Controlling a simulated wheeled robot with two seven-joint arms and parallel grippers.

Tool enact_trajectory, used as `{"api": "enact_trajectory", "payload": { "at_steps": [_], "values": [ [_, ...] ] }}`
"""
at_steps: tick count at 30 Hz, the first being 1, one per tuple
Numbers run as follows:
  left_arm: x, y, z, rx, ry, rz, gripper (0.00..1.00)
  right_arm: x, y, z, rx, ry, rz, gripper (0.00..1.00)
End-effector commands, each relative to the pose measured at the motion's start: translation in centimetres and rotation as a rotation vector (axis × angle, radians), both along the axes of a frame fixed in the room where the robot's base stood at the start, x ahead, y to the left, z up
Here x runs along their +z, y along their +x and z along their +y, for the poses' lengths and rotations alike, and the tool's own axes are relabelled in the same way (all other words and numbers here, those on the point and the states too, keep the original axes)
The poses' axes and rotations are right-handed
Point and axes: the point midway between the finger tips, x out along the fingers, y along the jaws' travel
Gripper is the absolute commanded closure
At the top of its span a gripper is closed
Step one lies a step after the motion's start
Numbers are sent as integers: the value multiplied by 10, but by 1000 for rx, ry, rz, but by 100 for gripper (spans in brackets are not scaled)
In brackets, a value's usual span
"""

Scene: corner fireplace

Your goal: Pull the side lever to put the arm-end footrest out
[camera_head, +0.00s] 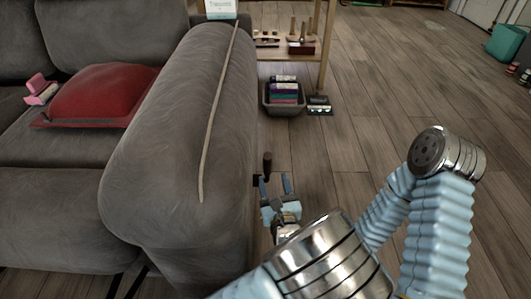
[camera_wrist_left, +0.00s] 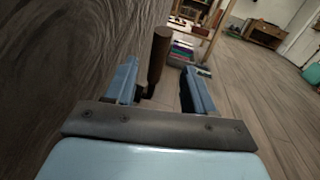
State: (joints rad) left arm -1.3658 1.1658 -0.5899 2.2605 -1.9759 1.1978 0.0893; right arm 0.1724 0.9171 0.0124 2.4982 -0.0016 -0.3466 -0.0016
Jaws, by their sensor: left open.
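The side lever (camera_head: 267,161) is a dark brown upright handle beside the grey sofa's outer arm. In the left wrist view the lever (camera_wrist_left: 159,55) stands between the two blue fingers, nearer the left one, with its lower end partly hidden. My left gripper (camera_head: 272,184) is open at the lever, with no finger clearly pressing on it. I cannot tell how deep the lever sits between the fingers. The sofa's arm-end front panel (camera_head: 50,215) shows below the seat and no extended footrest is visible. My right gripper is not in view.
The sofa arm (camera_head: 175,150) rises close on the left, with a thin stick (camera_head: 218,110) along its top. A red cushion (camera_head: 105,95) lies on the seat. A grey basket (camera_head: 284,108) and a wooden shelf (camera_head: 290,47) stand beyond the lever. The wooden floor to the right is mostly clear.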

Motion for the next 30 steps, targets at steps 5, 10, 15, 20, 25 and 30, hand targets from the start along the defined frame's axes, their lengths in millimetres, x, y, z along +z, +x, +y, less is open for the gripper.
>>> {"api": "enact_trajectory", "payload": {
  "at_steps": [5,10,15,20,25,30],
  "values": [
    [-2,42,9,4,-2,-1,46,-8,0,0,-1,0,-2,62],
    [-2,77,15,2,-1,-1,46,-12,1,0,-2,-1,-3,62],
    [-1,98,19,1,-1,1,46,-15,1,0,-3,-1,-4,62],
    [0,106,21,0,0,0,46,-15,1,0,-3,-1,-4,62],
    [0,106,21,0,0,0,46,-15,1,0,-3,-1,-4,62],
    [0,106,20,0,0,0,63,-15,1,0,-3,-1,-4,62]
  ]
}}
